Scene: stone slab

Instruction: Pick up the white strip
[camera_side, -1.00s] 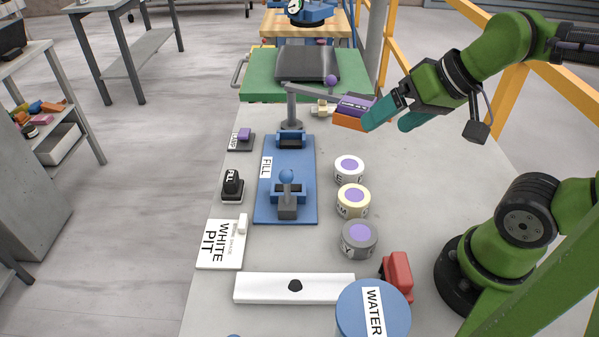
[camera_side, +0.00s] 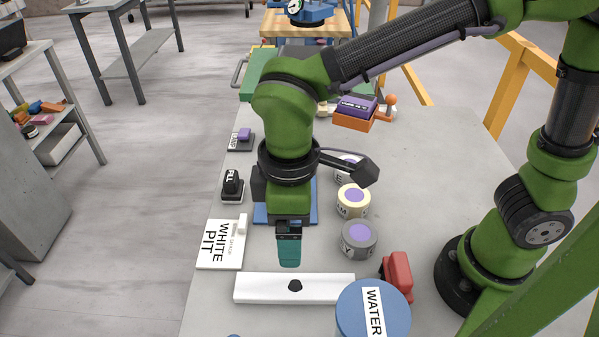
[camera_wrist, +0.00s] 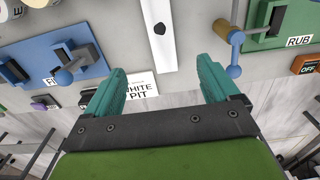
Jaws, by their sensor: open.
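A long white strip (camera_side: 325,289) with a black knob (camera_side: 295,286) lies flat across the near part of the slab. In the wrist view the strip (camera_wrist: 152,52) points toward the gap between my fingers, its knob (camera_wrist: 160,29) beyond the fingertips. My gripper (camera_side: 289,264) points down, just behind the strip in the side view; its height above the slab is hard to judge. In the wrist view my gripper (camera_wrist: 161,72) has its teal fingers wide apart with nothing between them. In the side view the fingers overlap.
A WHITE PIT card (camera_side: 218,252) bears a small white piece (camera_side: 242,224). A blue WATER tub (camera_side: 352,312) and a red object (camera_side: 397,275) stand right of the strip. Lidded pots (camera_side: 359,240) stand behind. My arm partly hides the blue plate (camera_side: 262,214).

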